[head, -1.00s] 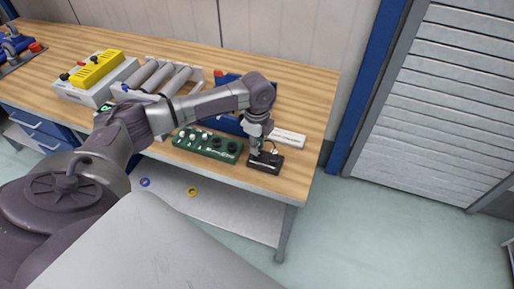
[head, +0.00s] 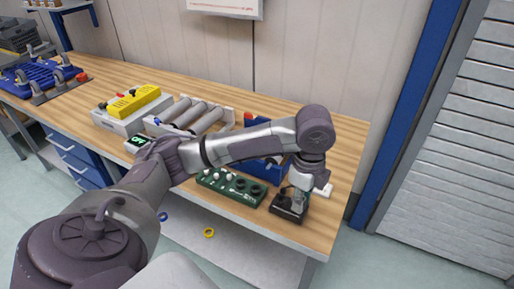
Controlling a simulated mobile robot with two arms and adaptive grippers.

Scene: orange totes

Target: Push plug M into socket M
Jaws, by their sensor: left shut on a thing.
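My left gripper (head: 298,203) is over a small black box (head: 287,214) near the front right of the wooden bench. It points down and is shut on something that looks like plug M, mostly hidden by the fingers. Whether the plug is in a socket of the black box or just above it, I cannot tell. A dark upright part stands on the box to the left of the fingers. A green board (head: 231,189) with several white and black round parts lies left of the box. No letter M is readable. My right gripper is not in view.
A blue bin (head: 262,170) and a white strip (head: 325,190) lie behind the gripper. Grey rollers (head: 200,117) and a yellow-topped box (head: 133,103) stand further left. The bench's front edge (head: 290,238) is close to the black box. Bare wood shows at the back right.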

